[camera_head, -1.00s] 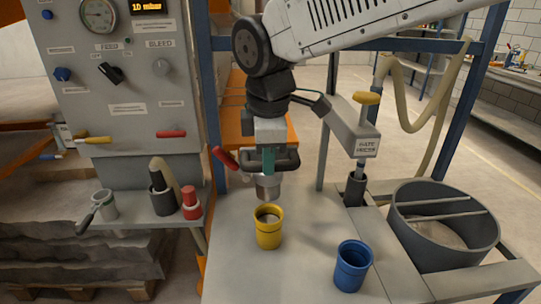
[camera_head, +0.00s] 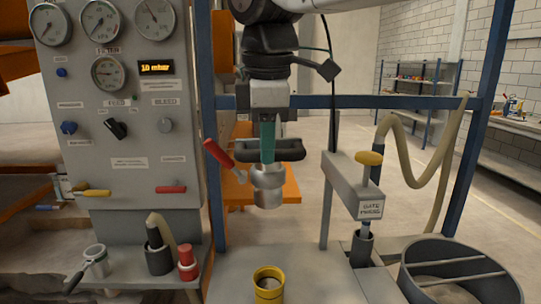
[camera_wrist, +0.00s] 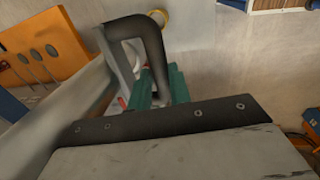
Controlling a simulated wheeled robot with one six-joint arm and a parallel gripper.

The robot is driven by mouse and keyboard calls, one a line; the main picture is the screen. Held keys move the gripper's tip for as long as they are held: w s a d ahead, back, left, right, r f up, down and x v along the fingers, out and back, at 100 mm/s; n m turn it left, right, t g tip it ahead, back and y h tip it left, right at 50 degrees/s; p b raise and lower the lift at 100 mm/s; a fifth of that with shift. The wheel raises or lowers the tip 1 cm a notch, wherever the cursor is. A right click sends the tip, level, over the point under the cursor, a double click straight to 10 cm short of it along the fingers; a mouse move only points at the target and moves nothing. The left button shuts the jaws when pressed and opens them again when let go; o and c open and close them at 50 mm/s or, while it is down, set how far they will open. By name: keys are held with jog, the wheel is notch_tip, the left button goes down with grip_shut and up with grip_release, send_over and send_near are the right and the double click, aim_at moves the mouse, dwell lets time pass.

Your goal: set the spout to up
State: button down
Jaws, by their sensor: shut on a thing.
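The spout (camera_head: 268,190) is a silvery metal piece hanging below my gripper (camera_head: 268,148), with a dark bar handle (camera_head: 290,150) across its top. My gripper's teal fingers are shut on this handle. In the wrist view, the teal fingers (camera_wrist: 172,88) meet the dark looped handle (camera_wrist: 152,50). A red lever (camera_head: 219,153) sticks out at the spout's upper left. The spout stands well above the yellow cup (camera_head: 268,288) and is apart from it. How the spout is mounted behind my gripper is hidden.
A grey gauge panel (camera_head: 115,125) stands at the left, beside a blue frame post (camera_head: 209,120). At the right are a yellow-knobbed post and arm (camera_head: 352,185) and a grey round tub (camera_head: 412,287). A shelf (camera_head: 120,272) at lower left holds small cups.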

jog(key=shift+r, duration=0.1)
jog(key=c, duration=1.3)
grip_release()
jog(key=shift+w+r, duration=0.1)
jog(key=shift+r, duration=0.25)
notch_tip(320, 180, up, 3)
jog(key=shift+f, duration=0.2)
jog(key=s+d, duration=0.3)
jog(key=s, duration=0.4)
jog(key=s+d+r, duration=0.1)
jog(key=s+d, duration=0.1)
jog(key=s, duration=0.6)
jog(key=shift+d+r, duration=0.25)
jog(key=shift+d, duration=0.15)
